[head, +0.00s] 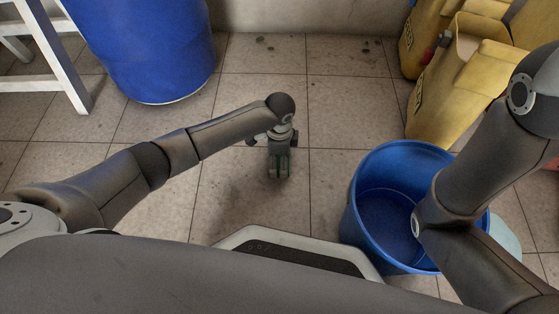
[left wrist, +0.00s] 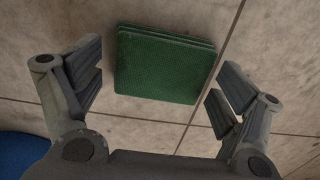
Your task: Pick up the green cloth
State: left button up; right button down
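The green cloth (left wrist: 163,65) shows in the left wrist view as a flat, folded, layered rectangle. It lies at the top middle, over the tiled floor. My left gripper (left wrist: 160,82) is open, with one finger to the left of the cloth and one to the right, and nothing held. In the head view my left gripper (head: 279,172) points down over the floor near the middle. I cannot make out the cloth in the head view. My right arm comes in from the right, but its gripper is not in view.
A blue open bucket (head: 354,213) stands at the right, partly behind my right arm. A blue barrel (head: 150,50) and a white frame (head: 55,58) stand at the back left. Yellow containers (head: 447,85) stand at the back right. The tiled floor (head: 340,110) between them is clear.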

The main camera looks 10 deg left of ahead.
pick_arm(q)
jog(key=c, duration=0.5)
jog(key=shift+c, duration=0.2)
